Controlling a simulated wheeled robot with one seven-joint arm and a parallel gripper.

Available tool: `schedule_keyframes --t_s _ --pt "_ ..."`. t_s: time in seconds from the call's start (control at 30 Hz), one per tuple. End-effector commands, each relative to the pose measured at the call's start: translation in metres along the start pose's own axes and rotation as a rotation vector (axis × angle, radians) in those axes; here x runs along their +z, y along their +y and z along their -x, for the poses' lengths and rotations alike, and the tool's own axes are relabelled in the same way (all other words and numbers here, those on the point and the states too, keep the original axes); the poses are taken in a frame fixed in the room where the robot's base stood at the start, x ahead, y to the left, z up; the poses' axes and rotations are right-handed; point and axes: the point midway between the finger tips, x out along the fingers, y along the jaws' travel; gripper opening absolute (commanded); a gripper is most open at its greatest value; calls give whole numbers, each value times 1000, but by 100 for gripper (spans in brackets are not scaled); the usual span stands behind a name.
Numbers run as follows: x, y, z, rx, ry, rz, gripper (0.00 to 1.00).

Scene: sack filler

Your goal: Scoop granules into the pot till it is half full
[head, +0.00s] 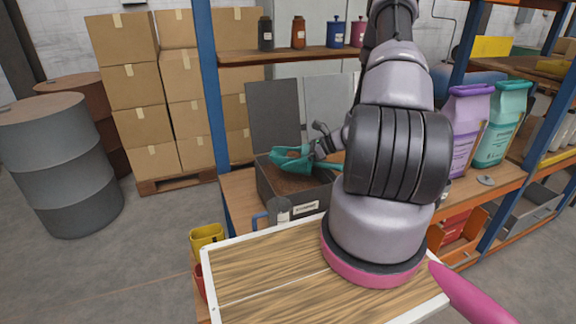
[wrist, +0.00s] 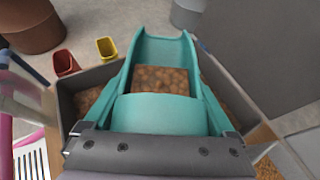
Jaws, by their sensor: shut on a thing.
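My gripper (head: 322,147) is shut on a teal scoop (head: 290,160), above a dark grey bin (head: 318,200) of brown granules (head: 285,183). In the wrist view, my gripper (wrist: 155,145) is at the bottom and the scoop (wrist: 165,50) points away from it. A heap of orange-brown granules (wrist: 160,80) lies in the scoop. Bin granules (wrist: 88,100) show on both sides of it. A yellow container (head: 206,236) and a partly hidden red one (head: 198,280) are left of the bin. Both show beyond the bin in the wrist view, yellow (wrist: 107,48) and red (wrist: 65,63). I cannot tell which container is the pot.
A white-edged wooden board (head: 270,275) lies in front of the bin. Grey panels (head: 274,115) stand behind it. A blue rack post (head: 210,85) rises at its left. Purple (head: 467,125) and teal (head: 500,125) sacks stand at the right. Floor at the left is clear near the drums (head: 62,160).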

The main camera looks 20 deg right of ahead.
Motion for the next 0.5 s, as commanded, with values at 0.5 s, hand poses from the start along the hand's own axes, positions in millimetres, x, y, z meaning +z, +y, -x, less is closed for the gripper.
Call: schedule_keyframes --t_s 0.5 --pt "41 -1 33 -3 -71 2 0"
